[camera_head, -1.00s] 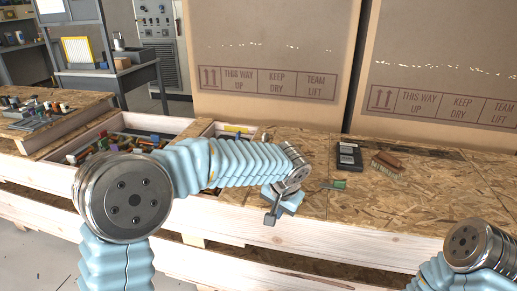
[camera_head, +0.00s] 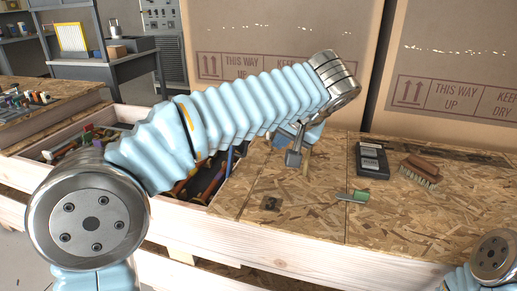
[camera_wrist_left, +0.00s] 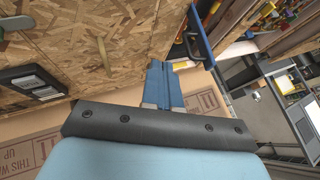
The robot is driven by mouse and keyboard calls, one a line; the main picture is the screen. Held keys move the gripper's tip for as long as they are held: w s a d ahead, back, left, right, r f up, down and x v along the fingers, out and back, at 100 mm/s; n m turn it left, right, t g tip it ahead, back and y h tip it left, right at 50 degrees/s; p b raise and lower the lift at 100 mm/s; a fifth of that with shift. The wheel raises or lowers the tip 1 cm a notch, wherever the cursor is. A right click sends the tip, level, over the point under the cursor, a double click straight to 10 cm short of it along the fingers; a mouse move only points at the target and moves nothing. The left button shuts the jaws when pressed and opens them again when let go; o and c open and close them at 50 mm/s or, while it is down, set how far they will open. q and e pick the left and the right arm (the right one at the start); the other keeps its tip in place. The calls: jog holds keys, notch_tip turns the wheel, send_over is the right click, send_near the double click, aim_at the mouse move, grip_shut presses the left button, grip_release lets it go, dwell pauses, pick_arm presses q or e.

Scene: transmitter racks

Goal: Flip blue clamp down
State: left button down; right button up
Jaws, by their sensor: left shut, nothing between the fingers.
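My left gripper (camera_head: 294,157) hangs below the left wrist, over the wooden board near the crate opening. In the left wrist view its blue fingers (camera_wrist_left: 158,68) are together with nothing between them. A blue bar with a dark handle beside it, which looks like the blue clamp (camera_wrist_left: 201,38), stands just right of and beyond the fingertips in that view. The fingers appear apart from it. I cannot pick the clamp out in the head view, where my left arm covers much of that area. My right gripper is out of view; only part of that arm shows at the lower right.
A black device (camera_head: 372,161), a brush (camera_head: 420,170) and a green-handled tool (camera_head: 353,196) lie on the board (camera_head: 300,215). A small dark piece (camera_head: 270,203) lies near its front. Large cardboard boxes (camera_head: 270,50) stand behind. A crate of tools (camera_head: 205,180) is partly behind my arm.

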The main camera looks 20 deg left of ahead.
pick_arm(q)
jog(key=b+x, duration=0.1)
jog(key=x, duration=0.8)
jog(key=shift+w+a+f, duration=0.1)
jog(key=shift+f, duration=0.25)
jog(key=a, duration=0.2)
jog(key=w+a, duration=0.1)
jog(key=a, duration=0.1)
jog(key=shift+w+r, duration=0.1)
jog(key=shift+r, duration=0.2)
